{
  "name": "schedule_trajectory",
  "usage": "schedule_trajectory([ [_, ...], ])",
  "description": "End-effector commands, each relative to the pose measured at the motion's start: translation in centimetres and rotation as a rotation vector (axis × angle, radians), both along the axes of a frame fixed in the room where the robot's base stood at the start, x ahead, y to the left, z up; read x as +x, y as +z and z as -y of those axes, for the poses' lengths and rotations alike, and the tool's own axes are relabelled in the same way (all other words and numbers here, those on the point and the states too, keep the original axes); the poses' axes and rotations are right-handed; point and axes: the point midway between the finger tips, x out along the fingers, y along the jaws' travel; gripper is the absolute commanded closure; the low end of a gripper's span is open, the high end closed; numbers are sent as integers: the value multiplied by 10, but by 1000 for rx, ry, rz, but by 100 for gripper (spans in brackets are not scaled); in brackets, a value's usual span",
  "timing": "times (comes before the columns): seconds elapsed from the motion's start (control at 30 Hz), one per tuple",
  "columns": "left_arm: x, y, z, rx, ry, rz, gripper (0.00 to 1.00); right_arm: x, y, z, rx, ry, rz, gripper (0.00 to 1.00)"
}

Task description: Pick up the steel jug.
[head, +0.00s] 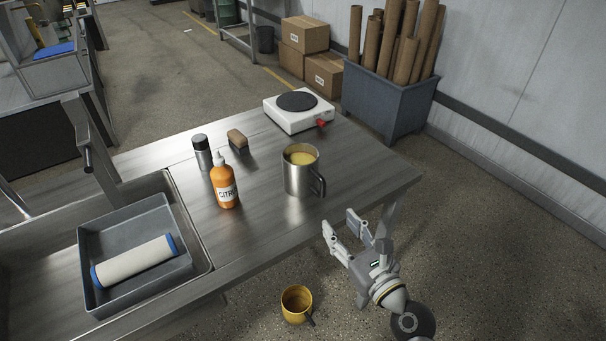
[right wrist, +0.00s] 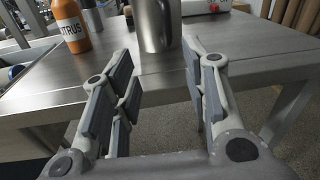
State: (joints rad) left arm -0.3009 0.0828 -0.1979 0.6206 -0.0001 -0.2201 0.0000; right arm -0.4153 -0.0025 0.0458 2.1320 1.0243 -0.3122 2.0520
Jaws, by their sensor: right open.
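The steel jug (head: 297,178) stands upright on the metal table, holding something yellow, with its dark handle (head: 318,184) toward the lower right. My right gripper (head: 340,229) is open and empty, off the table's near right edge and apart from the jug. In the right wrist view the jug (right wrist: 157,27) shows ahead, between the open fingers (right wrist: 153,85), with its top cut off by the frame. My left gripper is not in view.
An orange citrus bottle (head: 225,187), a grey-capped can (head: 202,152) and a brown block (head: 237,141) stand left of the jug. A hot plate (head: 298,112) sits behind. A tray with a roller (head: 134,262) lies left. A yellow cup (head: 296,303) is below the table edge.

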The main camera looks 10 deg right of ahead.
Motion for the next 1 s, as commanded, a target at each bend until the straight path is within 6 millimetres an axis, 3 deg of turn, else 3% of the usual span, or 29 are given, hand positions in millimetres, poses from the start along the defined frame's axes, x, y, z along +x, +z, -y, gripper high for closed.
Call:
schedule_trajectory([
  [0.17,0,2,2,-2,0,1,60,11,4,7,105,-38,6,58],
  [0.4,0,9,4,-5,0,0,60,44,5,1,105,-37,5,58],
  [0.73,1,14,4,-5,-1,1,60,67,7,-5,103,-35,5,58],
  [1.0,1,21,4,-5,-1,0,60,101,9,-14,102,-35,4,58],
])
